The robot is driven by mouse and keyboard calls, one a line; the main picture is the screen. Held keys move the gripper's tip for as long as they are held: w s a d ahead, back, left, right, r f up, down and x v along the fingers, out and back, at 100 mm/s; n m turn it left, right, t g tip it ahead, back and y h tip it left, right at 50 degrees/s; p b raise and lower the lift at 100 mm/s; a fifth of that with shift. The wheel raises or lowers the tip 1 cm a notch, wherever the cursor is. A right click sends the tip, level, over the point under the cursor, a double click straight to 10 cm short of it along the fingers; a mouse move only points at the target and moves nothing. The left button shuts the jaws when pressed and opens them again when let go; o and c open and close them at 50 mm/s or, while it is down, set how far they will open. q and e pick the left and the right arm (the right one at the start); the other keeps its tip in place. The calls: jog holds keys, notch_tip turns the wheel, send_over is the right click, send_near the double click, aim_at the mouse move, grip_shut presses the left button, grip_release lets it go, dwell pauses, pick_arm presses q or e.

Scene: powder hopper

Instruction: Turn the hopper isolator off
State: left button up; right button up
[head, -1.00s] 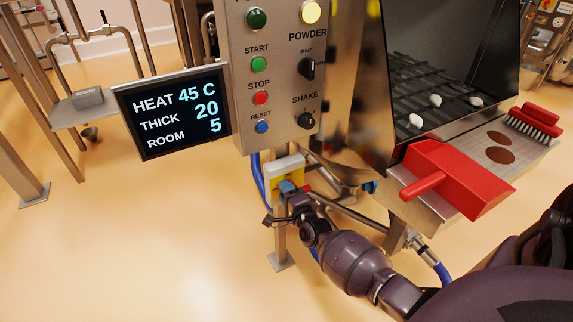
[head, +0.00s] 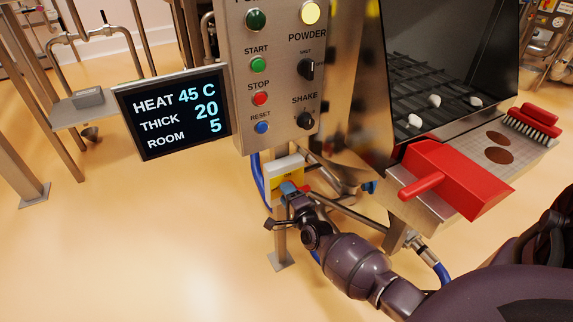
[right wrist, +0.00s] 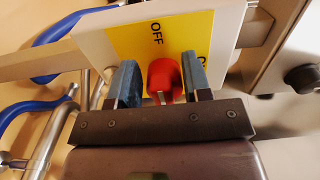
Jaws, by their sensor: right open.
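The hopper isolator is a pale box with a yellow plate (right wrist: 125,40) and a red switch handle (right wrist: 163,80). In the head view its box (head: 285,168) sits low under the control panel. OFF is printed above the handle in the right wrist view; a label at the right is mostly hidden by a finger. My right gripper (right wrist: 158,75) is open, with one blue-padded finger on each side of the red handle. A gap shows on the left; whether the right finger touches is unclear. In the head view my right gripper (head: 291,190) covers most of the handle. My left gripper is not in view.
The control panel (head: 279,100) with buttons and knobs stands above the isolator. A display (head: 172,110) is at its left. A red scoop (head: 455,178) and a red brush (head: 535,120) lie on the ledge at right. Blue hoses (right wrist: 50,110) and pipes run close by.

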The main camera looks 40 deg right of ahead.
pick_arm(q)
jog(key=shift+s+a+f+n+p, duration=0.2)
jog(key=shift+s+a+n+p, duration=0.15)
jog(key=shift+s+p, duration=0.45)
pick_arm(e)
jog(key=v, duration=1)
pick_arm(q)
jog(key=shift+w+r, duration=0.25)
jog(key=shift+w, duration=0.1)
